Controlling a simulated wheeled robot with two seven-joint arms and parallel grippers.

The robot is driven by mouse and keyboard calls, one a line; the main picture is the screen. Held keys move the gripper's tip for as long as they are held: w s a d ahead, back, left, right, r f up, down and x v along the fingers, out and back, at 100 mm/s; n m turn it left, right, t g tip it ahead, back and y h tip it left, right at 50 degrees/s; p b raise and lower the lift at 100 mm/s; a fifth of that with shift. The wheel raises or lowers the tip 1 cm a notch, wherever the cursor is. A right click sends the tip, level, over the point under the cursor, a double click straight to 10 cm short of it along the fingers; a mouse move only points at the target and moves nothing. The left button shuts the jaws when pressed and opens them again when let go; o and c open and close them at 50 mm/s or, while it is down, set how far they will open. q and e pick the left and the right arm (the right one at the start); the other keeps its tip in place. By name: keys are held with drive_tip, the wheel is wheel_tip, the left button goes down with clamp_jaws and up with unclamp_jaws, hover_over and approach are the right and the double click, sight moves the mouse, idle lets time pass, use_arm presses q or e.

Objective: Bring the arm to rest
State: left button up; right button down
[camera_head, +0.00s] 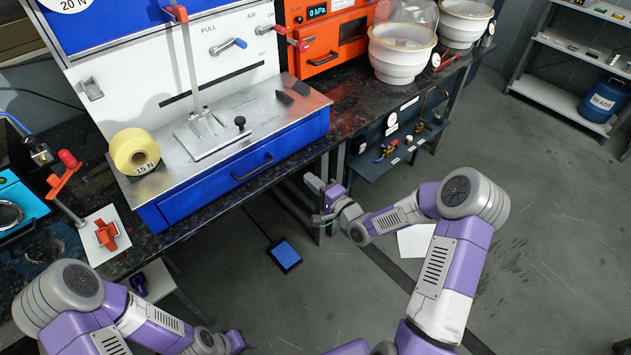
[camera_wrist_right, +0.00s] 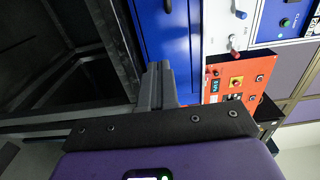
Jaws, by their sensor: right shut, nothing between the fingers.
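My right gripper (camera_head: 313,184) is in front of the bench, beside the blue drawer unit and above the floor. Its two grey fingers (camera_wrist_right: 158,85) are shut together in the right wrist view, with nothing between them. The right arm (camera_head: 450,255) is bent at the elbow and reaches in from the lower right. My left arm (camera_head: 120,325) is folded low at the bottom left. Only a purple part of its hand (camera_head: 236,342) shows at the bottom edge, and its fingers cannot be made out.
The dark bench (camera_head: 95,260) carries a blue press unit (camera_head: 240,160), a yellow 15 N roll (camera_head: 135,152) and an orange control box (camera_head: 330,45). White bowls (camera_head: 400,55) stand at the back. A blue pedal (camera_head: 285,254) lies on the floor. The floor at right is largely clear.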

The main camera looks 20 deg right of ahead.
drive_tip(key=s+a+f+n+g+p, duration=0.3)
drive_tip(key=s+a+f+n+g, duration=0.45)
drive_tip(key=s+f, duration=0.6)
drive_tip(key=s+a+f+n+g, duration=0.2)
drive_tip(key=s+f+g, duration=0.1)
drive_tip(key=s, duration=0.5)
drive_tip(key=s+a+f+n+g+h+p, duration=0.1)
drive_tip(key=s+a+f+n+g, duration=0.1)
drive_tip(key=s+g, duration=0.4)
drive_tip(key=shift+s+a+f+h+p, duration=0.3)
drive_tip(key=shift+s+a+f, duration=0.25)
drive_tip(key=shift+s+f, duration=0.25)
